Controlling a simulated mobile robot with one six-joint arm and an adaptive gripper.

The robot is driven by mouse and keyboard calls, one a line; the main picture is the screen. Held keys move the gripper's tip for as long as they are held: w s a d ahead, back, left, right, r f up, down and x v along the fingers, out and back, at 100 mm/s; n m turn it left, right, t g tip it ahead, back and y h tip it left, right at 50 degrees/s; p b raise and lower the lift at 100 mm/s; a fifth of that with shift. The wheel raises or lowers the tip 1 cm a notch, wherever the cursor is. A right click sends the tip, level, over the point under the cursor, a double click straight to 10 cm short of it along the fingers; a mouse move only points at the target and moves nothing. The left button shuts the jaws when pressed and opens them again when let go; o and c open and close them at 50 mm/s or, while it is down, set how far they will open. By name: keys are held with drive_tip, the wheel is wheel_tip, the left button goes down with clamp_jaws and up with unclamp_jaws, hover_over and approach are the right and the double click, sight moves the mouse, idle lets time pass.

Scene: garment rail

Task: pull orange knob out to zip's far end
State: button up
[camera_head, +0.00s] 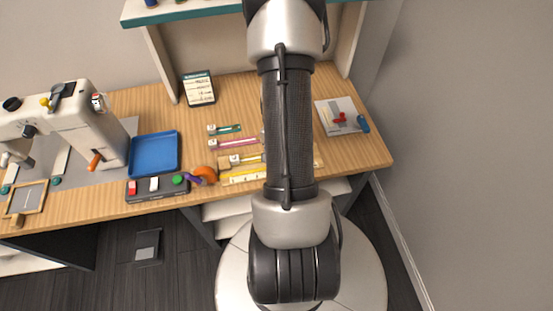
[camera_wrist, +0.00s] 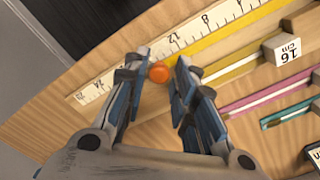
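The orange knob (camera_wrist: 159,72) is a small ball in the wrist view, between the fingertips of my gripper (camera_wrist: 161,66). My fingers are apart on either side of it; the left fingertip is close to it or touching, and a small gap shows on the right. The knob appears near the left end of a bright yellow strip beside the ruler (camera_wrist: 205,30). The yellow zip (camera_wrist: 233,71) with a 16 cm label block (camera_wrist: 285,49) lies beside it. In the head view my arm hides the gripper and the knob.
A pink zip (camera_head: 233,142) and a teal zip (camera_head: 228,129) lie behind the yellow one. Left stand a blue tray (camera_head: 153,154), a button box (camera_head: 146,194) and a sewing machine (camera_head: 75,124). A white board (camera_head: 331,105) lies right. Bare wood shows between.

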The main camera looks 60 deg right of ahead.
wheel_tip(320, 180, up, 12)
idle(0.7)
idle(0.4)
